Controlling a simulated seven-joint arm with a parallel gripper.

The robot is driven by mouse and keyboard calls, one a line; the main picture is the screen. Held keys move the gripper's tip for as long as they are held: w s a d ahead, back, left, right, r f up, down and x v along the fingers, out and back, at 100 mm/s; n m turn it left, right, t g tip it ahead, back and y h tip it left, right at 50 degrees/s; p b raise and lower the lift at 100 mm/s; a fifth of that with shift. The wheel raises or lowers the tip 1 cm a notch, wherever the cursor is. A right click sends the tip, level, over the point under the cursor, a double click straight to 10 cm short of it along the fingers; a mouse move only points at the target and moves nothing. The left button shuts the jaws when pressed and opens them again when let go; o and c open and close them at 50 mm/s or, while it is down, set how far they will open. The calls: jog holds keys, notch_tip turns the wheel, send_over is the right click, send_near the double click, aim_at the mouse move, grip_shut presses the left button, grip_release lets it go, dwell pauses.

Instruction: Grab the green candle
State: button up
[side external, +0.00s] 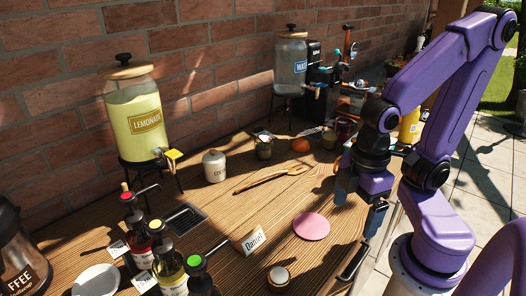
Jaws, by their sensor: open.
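A small olive-green jar (264,150) stands on the table near the wall, right of the white canister. A second small greenish jar (329,139) stands further right, beyond an orange fruit. Either could be the green candle; they are too small to tell. My gripper (359,208) hangs at the table's right edge, pointing down, open with nothing visible between its fingers. It is apart from both jars, to the right of and nearer the camera than them.
A wooden spoon (270,179), white canister (214,166), orange fruit (300,145), pink disc (311,226) and name card (253,241) lie around mid-table. A lemonade dispenser (136,112) and water dispenser (291,62) stand by the wall. Pump bottles (171,268) crowd the front left.

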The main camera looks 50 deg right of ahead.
jog(key=n+t+h, duration=0.4)
jog(key=n+h, duration=0.4)
jog(key=h, duration=1)
send_over(267, 137)
jog(key=v, duration=0.6)
notch_tip(267, 137, down, 2)
jog(key=shift+f, duration=0.15)
notch_tip(267, 137, down, 6)
jog(key=shift+r, duration=0.1)
jog(key=shift+x, duration=2.55)
jog(key=c, duration=1.4)
